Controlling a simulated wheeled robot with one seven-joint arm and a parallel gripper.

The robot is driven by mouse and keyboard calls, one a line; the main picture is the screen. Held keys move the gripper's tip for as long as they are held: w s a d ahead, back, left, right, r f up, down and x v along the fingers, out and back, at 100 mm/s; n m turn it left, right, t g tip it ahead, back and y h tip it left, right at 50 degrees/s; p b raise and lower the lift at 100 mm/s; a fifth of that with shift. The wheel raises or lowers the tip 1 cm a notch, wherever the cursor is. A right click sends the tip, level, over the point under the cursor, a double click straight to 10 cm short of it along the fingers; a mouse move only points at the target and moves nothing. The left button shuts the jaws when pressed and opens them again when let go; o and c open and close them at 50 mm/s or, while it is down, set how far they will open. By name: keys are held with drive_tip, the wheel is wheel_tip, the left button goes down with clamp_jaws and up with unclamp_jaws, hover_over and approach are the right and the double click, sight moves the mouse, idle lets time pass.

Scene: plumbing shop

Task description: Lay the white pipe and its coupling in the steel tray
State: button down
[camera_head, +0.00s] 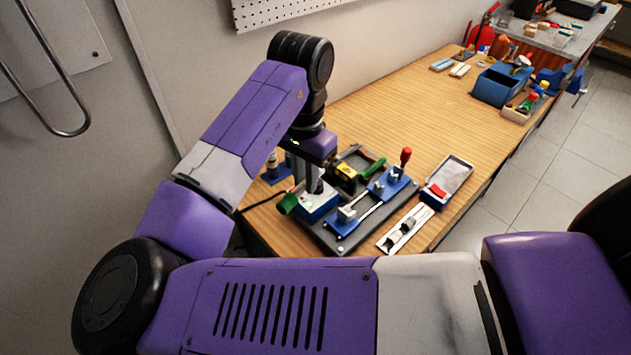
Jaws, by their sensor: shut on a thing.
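My gripper (315,186) points down over the fixture board (338,240) at the near end of the wooden bench. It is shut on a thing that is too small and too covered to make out. Just under it is a blue block with a white top (318,204), with a green handle (287,204) at its left. A shallow grey tray (456,172), likely the steel tray, lies to the right of the board. A red and blue item (437,192) sits at its near end. I cannot clearly pick out the white pipe or its coupling; they may be small or hidden near the gripper.
A blue clamp with a red-knobbed lever (404,158) stands up on the board. A blue bin (500,84) stands farther back. The mid-bench is clear. A wall runs along the left.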

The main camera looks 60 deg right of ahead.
drive_tip(key=w+a+f+n+b, duration=0.1)
drive_tip(key=w+a+f+n, duration=0.25)
drive_tip(key=w, duration=0.25)
drive_tip(key=w+a+f+n+b, duration=0.1)
drive_tip(key=w+a+f+n, duration=0.1)
drive_tip(key=w+n, duration=0.3)
drive_tip(key=w+a+f+n+b, duration=0.1)
drive_tip(key=w+a+f+n, duration=0.25)
drive_tip(key=w, duration=0.25)
drive_tip(key=s+a+f+n+b, duration=0.1)
drive_tip(key=a+f+n+b, duration=0.1)
drive_tip(key=a+f, duration=0.3)
drive_tip(key=s+a+f+n+b, duration=0.2)
drive_tip(key=a+f+n, duration=0.2)
drive_tip(key=f, duration=0.8)
drive_tip(key=shift+s+a+f+n, duration=0.25)
drive_tip(key=shift+s+a+n, duration=0.05)
drive_tip(key=shift+a+n, duration=0.1)
